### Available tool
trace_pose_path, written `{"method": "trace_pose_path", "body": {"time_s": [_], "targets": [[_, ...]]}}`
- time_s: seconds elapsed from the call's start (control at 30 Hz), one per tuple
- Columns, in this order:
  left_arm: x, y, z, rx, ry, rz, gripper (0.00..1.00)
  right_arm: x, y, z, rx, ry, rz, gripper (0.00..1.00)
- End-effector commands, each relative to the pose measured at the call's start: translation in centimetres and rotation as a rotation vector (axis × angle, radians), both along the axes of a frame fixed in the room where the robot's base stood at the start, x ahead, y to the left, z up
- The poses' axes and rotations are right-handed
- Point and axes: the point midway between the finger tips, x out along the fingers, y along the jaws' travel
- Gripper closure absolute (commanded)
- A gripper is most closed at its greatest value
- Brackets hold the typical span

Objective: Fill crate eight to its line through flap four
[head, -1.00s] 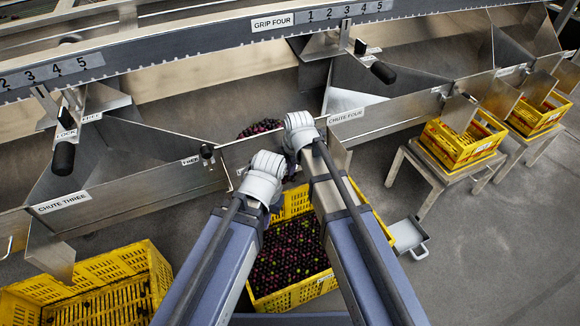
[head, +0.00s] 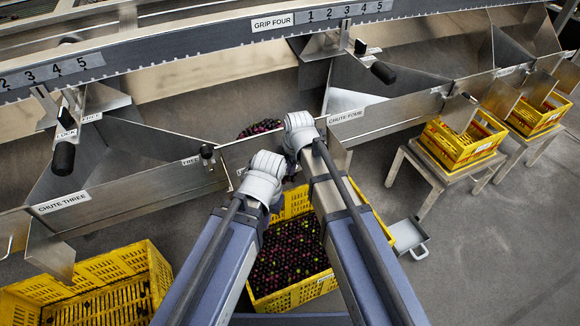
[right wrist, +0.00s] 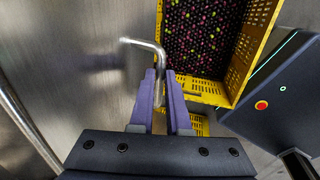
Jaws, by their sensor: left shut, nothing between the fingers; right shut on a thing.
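A yellow crate (head: 291,298) full of dark purple and green fruit stands below chute four (head: 345,117); it also shows in the right wrist view (right wrist: 209,91). I cannot read its small tag or make out a fill line. More fruit (head: 260,127) lies in the chute behind a metal plate (head: 240,151). My right gripper (right wrist: 168,88) is shut on a bent metal handle (right wrist: 146,43) beside a steel sheet, above the crate's side. In the head view its fingers are mostly hidden by my wrist. My left gripper (head: 277,204) is shut and empty above the crate's back edge, mostly hidden.
Another yellow crate (head: 95,268) with a little fruit stands at lower left under chute three (head: 62,201). Yellow crates sit on metal stands (head: 423,168) at right. A grey pan (head: 410,236) is beside the filled crate. Black-knobbed levers (head: 382,72) hang from the numbered rail. Floor at lower right is clear.

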Motion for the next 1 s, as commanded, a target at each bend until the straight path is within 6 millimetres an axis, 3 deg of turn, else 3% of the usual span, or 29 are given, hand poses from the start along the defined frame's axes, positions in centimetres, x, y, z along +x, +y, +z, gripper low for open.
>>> {"method": "trace_pose_path", "body": {"time_s": [0.27,0.5,0.77,0.8,1.0], "targets": [[0.0,0.0,0.1,0.000,0.000,0.000,1.00,-0.1,-0.1,0.1,0.000,0.001,0.000,1.00],[0.0,0.0,2.0,-0.001,0.000,0.000,1.00,-1.3,-0.6,2.0,-0.001,-0.001,0.000,1.00],[0.0,0.0,1.8,-0.001,0.000,0.000,1.00,-1.1,-0.5,1.9,0.001,-0.006,0.000,1.00],[0.0,0.0,1.8,-0.001,0.000,0.000,1.00,-1.0,-0.5,1.9,0.002,-0.006,-0.001,0.83],[0.0,0.0,1.8,-0.001,0.000,0.000,1.00,-1.1,-0.5,1.8,0.001,-0.004,0.000,0.60]]}}
